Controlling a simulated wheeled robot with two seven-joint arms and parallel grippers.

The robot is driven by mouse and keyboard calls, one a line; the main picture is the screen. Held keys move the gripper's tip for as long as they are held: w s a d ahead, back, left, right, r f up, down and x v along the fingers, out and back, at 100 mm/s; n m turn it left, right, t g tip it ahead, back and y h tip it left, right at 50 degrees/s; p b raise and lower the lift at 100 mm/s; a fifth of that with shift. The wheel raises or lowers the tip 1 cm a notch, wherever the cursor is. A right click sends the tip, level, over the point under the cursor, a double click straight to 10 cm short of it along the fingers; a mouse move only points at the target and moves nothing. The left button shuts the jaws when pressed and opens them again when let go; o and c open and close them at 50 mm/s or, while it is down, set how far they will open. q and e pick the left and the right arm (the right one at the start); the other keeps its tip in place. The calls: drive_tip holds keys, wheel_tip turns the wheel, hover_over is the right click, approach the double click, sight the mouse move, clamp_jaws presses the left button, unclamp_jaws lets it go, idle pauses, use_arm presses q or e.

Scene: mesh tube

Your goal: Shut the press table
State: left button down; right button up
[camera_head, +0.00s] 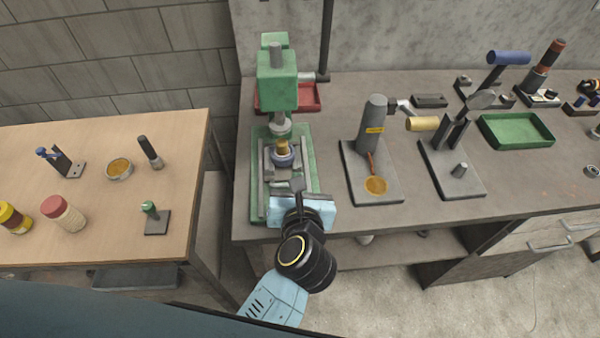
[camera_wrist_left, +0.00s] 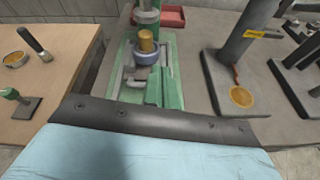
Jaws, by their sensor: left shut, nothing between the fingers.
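The green press (camera_head: 277,80) stands at the left end of the grey workbench. Its table (camera_head: 268,207) is a flat green base with grey rails, low under the press head. A blue-grey ring with a brown cylinder (camera_head: 283,152) sits on the table below the ram; this cylinder also shows in the left wrist view (camera_wrist_left: 146,42). My left gripper (camera_head: 297,187) is shut and empty, over the front part of the press table, close in front of the ring. Whether its fingers touch the table I cannot tell. It hides part of the table's front. My right gripper is not in view.
A red tray (camera_head: 306,97) lies behind the press. Right of it, a stand with a grey cylinder (camera_head: 372,125) and another lever stand (camera_head: 455,150) are on the bench, with a green tray (camera_head: 516,130) beyond. A wooden table (camera_head: 100,190) with small items stands left, across a gap.

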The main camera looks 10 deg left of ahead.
use_arm(q)
drive_tip(key=shift+s+d+f+n+g, duration=0.25)
drive_tip(key=shift+d+f+n+g, duration=0.1)
drive_tip(key=shift+f+n+g, duration=0.2)
drive_tip(key=shift+s+d+f+n+g, duration=0.2)
drive_tip(key=shift+d+f+n+g, duration=0.1)
drive_tip(key=shift+f+n+g, duration=0.25)
approach(283, 167)
drive_tip(key=w+d, duration=0.1)
drive_tip(key=w, duration=0.1)
drive_tip(key=w+d+f, duration=0.1)
drive_tip(key=shift+w+d+f, duration=0.1)
drive_tip(key=shift+w+d, duration=0.2)
drive_tip(key=shift+w, duration=0.1)
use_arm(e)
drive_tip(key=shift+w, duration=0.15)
